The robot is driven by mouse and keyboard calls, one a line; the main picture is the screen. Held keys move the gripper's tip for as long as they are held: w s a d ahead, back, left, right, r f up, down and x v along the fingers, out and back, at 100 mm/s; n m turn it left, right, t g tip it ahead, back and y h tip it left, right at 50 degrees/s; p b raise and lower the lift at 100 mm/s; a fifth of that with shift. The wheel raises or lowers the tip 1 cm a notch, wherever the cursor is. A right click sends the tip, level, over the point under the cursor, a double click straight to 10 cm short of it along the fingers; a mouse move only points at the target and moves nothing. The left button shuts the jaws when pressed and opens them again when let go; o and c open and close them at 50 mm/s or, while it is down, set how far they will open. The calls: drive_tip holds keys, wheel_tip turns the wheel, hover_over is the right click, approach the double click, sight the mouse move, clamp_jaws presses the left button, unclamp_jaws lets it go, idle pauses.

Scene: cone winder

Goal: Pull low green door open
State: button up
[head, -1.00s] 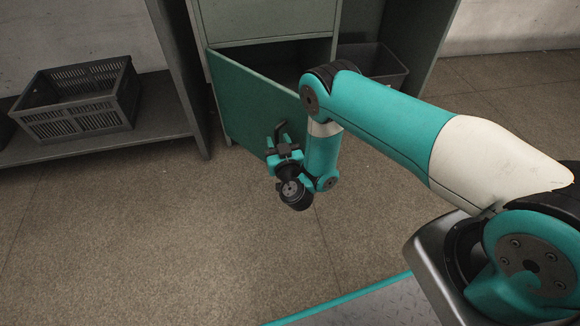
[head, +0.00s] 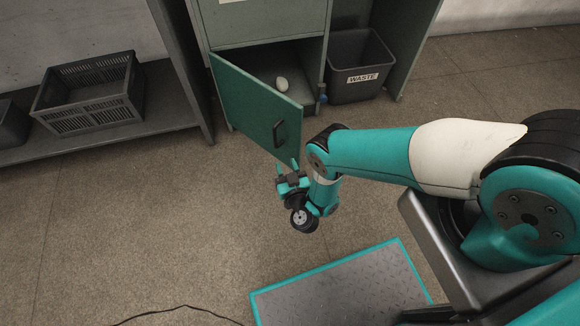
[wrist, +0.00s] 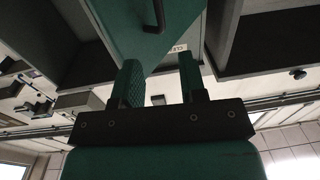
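The low green door (head: 248,100) is hinged at its left side and stands partly open, swung out from the green cabinet (head: 265,24). Its dark bar handle (head: 279,135) is near the free right edge; the handle also shows at the top of the wrist view (wrist: 154,16). My gripper (head: 288,167) is just below and in front of the handle, apart from it. In the wrist view my gripper's two fingers (wrist: 160,78) are spread with nothing between them, and the door (wrist: 140,45) lies beyond them.
A pale rounded object (head: 282,84) lies inside the cabinet. A dark waste bin (head: 358,80) stands right of it. A dark crate (head: 90,98) sits on the low shelf (head: 160,120) at left. The floor before the door is clear.

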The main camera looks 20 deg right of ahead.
drive_tip(key=shift+s+p, duration=0.9)
drive_tip(key=shift+s, duration=0.85)
